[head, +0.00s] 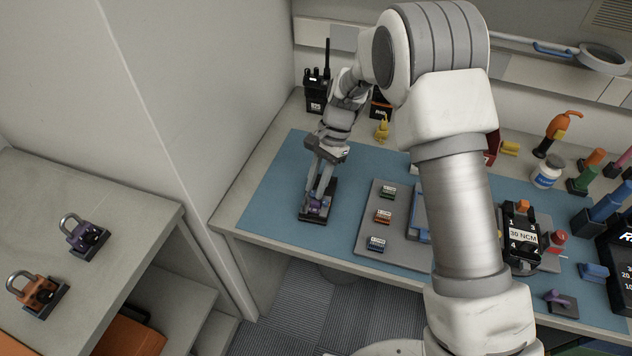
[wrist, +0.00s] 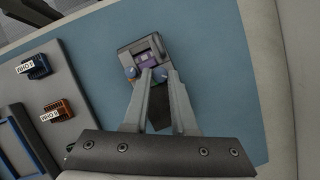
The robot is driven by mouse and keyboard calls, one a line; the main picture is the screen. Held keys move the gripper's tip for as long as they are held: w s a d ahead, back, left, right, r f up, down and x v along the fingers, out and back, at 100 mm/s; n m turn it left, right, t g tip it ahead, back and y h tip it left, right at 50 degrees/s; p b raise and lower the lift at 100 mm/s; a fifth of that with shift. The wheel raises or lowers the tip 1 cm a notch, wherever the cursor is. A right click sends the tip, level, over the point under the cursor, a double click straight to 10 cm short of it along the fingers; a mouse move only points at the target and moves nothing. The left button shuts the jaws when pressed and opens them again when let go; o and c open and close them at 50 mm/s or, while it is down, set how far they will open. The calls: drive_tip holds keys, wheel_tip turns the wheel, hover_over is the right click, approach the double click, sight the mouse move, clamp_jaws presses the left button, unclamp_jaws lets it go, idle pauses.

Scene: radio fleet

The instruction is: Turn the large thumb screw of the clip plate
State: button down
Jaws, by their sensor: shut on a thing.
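The clip plate (head: 305,214), a dark plate with a purple block on it, lies on the blue mat.
A grey tray (head: 370,228) with small labelled blocks lies right of the clip plate on the blue mat (head: 265,205). A black radio (head: 317,90) stands behind. A side bench at left holds a purple padlock-like part (head: 86,238) and an orange one (head: 38,294).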

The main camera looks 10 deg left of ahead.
drive_tip(key=shift+m, duration=0.5)
idle(1.4)
drive_tip(key=c, duration=1)
unclamp_jaws()
drive_tip(key=p+v, duration=0.1)
drive_tip(key=v, duration=1.6)
drive_tip(key=shift+d+r, duration=0.15)
drive_tip(key=shift+d, duration=0.15)
